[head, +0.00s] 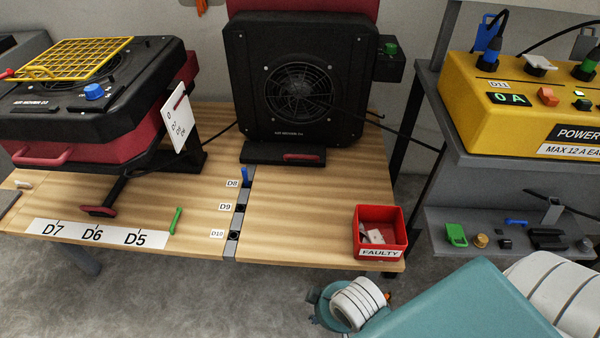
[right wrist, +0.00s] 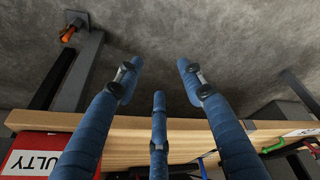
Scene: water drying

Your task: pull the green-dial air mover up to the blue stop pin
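The green-dial air mover (head: 295,85) is a black box fan with a round grille, standing upright at the back of the wooden bench. Its green dial (head: 391,48) is on a black box at its right. A black foot with a red handle (head: 303,157) sticks out in front. The blue stop pin (head: 245,175) stands at D8 on the grey strip, just in front of the foot's left end, apparently with a small gap. My right gripper (right wrist: 158,75) has blue fingers spread open and empty near the bench edge. My left gripper is not in view.
A second air mover with a blue dial (head: 94,92) sits at left, above a green pin (head: 176,221) by D5. A red FAULTY bin (head: 381,232) sits at the bench's front right. A yellow power box (head: 530,100) stands on the right shelf. The bench before the foot is clear.

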